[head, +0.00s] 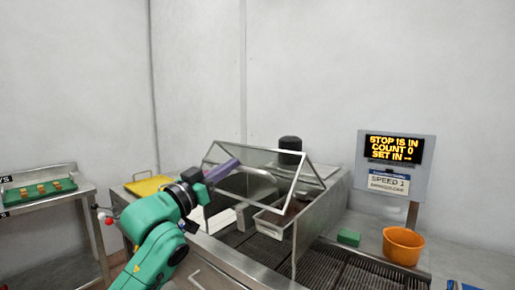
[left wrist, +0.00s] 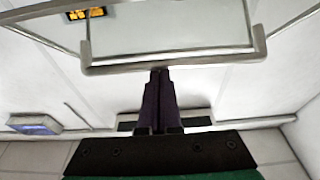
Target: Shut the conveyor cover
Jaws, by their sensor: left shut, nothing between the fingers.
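The conveyor cover (head: 277,166) is a see-through panel in a metal frame, standing raised and tilted over the conveyor housing. Its framed edge and bar cross the upper part of the left wrist view (left wrist: 200,58). My left gripper (head: 234,163), with purple fingers, is shut and empty at the cover's left part. In the left wrist view its fingertips (left wrist: 160,72) lie together at the lower edge of the bar; I cannot tell whether they touch it. My right gripper is not in view.
A dark slatted conveyor (head: 350,270) runs at the front right. A green block (head: 348,237) and an orange bucket (head: 402,246) stand near it. A display sign (head: 394,149) stands behind. A yellow tray (head: 148,186) is at left, and a side table (head: 45,202) holds a green tray.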

